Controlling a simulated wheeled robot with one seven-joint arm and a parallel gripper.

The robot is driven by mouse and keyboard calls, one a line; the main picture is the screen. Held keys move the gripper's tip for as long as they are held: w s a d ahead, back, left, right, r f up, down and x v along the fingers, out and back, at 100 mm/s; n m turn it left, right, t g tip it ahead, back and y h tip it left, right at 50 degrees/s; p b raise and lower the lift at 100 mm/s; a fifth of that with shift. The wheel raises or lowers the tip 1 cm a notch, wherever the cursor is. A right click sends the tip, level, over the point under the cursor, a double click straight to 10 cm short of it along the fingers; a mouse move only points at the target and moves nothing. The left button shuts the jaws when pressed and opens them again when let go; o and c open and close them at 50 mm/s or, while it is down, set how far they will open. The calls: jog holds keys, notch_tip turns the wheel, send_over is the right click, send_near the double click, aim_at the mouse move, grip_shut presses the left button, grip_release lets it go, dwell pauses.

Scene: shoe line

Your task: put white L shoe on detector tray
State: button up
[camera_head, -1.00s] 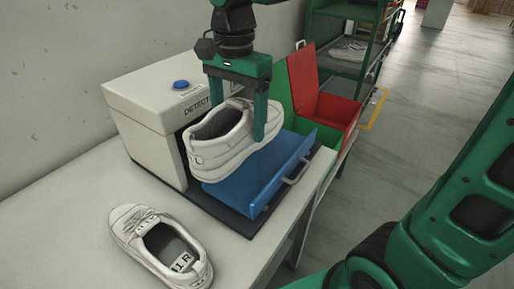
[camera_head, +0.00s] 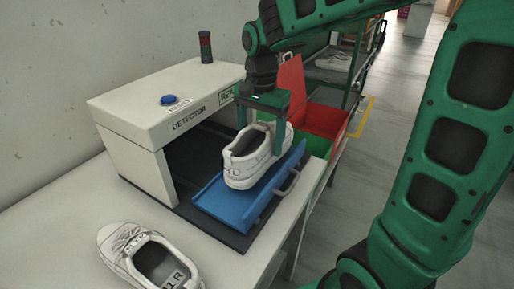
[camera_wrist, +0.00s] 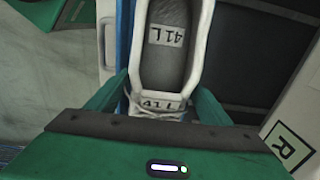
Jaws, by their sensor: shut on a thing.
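The white L shoe (camera_head: 245,172) is in my gripper (camera_head: 262,138), toe pointing away, over the blue detector tray (camera_head: 226,207). Its sole is at or just above the tray; I cannot tell if it touches. In the wrist view the shoe (camera_wrist: 197,50) shows "41 L" labels between my fingers (camera_wrist: 155,105), which are shut on its sides. A strip of the blue tray (camera_wrist: 123,45) shows beside it. The white R shoe (camera_head: 122,240) lies on the table at the lower left.
The white detector (camera_head: 135,110) with a blue button stands behind and left of the tray. Red (camera_head: 325,118) and green (camera_head: 318,143) bins stand beyond the tray at the right. A green shelf rack with shoes is farther back. The table (camera_head: 55,225) is clear around the R shoe.

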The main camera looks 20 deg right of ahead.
aim_at(261, 125)
jog(key=shift+f, duration=1.45)
jog(key=o, duration=1)
jog(key=shift+f, duration=0.1)
jog(key=shift+o, duration=0.2)
notch_tip(261, 125, up, 12)
jog(key=shift+r, duration=0.15)
jog(key=s+d+f+n, duration=0.2)
jog(key=s+d+f, duration=0.4)
jog(key=s, duration=0.5)
jog(key=s+d+f+n, duration=0.2)
jog(key=s+d+f, duration=0.4)
jog(key=s+d, duration=0.5)
jog(key=shift+s, duration=0.75)
